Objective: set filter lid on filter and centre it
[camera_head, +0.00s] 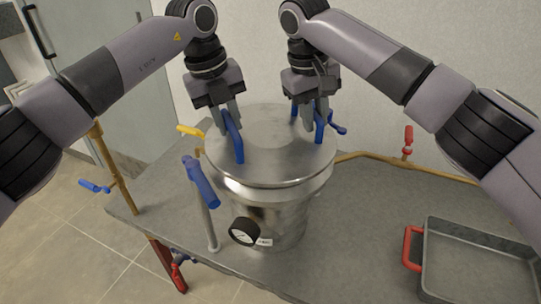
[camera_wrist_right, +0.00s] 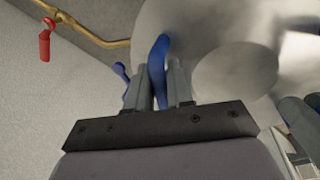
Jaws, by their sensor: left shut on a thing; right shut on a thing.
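The filter lid (camera_head: 270,150) is a round silver disc with blue handles. It lies over the top of the silver filter (camera_head: 275,215), and its front edge shows close above the filter's rim; I cannot tell whether it rests fully or is centred. My left gripper (camera_head: 230,125) is shut on the lid's left blue handle (camera_head: 236,150). My right gripper (camera_head: 310,112) is shut on the lid's right blue handle (camera_head: 320,125). The right wrist view shows my right gripper (camera_wrist_right: 158,90) with the blue handle (camera_wrist_right: 158,60) between its fingers and the lid's silver surface (camera_wrist_right: 190,30).
A blue-handled lever (camera_head: 201,182) and a gauge (camera_head: 243,231) stand at the filter's front left. A yellow valve handle (camera_head: 190,131) is behind. A grey tray (camera_head: 478,296) with a red handle (camera_head: 407,248) sits at right. A pipe with a red valve (camera_head: 408,138) runs behind.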

